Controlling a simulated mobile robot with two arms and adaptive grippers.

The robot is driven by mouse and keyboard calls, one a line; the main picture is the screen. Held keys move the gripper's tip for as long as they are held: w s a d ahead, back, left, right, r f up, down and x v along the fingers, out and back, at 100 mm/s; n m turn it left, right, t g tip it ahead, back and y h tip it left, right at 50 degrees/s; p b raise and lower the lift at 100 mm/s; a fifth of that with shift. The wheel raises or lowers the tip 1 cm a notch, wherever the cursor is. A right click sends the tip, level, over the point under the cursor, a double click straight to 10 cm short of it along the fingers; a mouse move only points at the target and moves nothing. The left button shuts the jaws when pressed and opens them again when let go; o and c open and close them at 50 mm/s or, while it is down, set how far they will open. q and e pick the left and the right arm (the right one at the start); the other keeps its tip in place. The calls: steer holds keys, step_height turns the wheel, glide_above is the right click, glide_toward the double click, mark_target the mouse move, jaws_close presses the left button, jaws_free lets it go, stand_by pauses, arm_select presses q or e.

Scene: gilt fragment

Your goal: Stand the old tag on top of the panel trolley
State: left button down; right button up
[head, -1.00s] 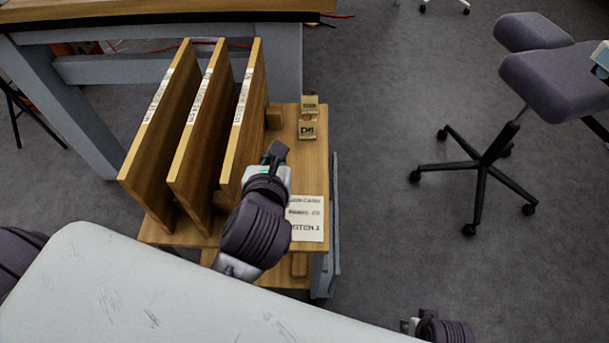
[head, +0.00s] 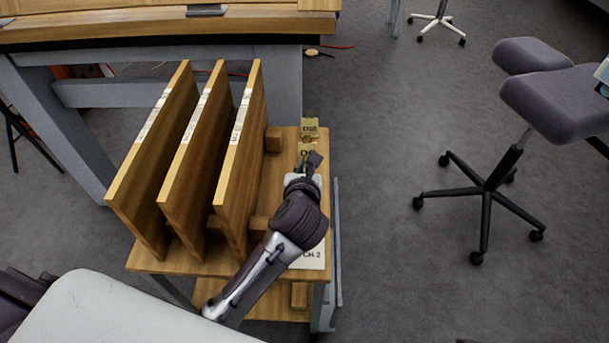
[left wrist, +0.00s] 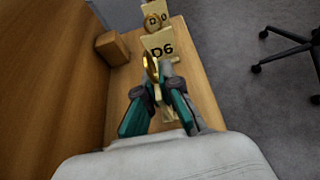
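Two small yellowish tags stand one behind the other at the right side of the panel trolley's wooden top (head: 282,180). The rear tag (head: 310,126) is also at the top of the left wrist view (left wrist: 155,14); the front tag (left wrist: 159,44) reads D6. I cannot tell which is the old tag. My left gripper (left wrist: 160,80) points down over the trolley, just in front of the D6 tag and partly covering it in the head view. A gold rounded piece (left wrist: 150,67) and a pale piece show at its fingers; whether they are gripped is unclear. My right gripper is not visible.
Three upright wooden panels (head: 237,165) fill the trolley's left side. A wooden block (left wrist: 112,48) is left of the tags. A white lettered label (head: 314,258) lies on the front right. A workbench (head: 170,30) stands behind; a stool (head: 487,170) stands right, across open floor.

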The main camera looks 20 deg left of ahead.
arm_select(q)
steer(key=shift+f, duration=0.9)
steer(key=shift+f, duration=0.15)
steer(key=c, duration=1.3)
jaws_free()
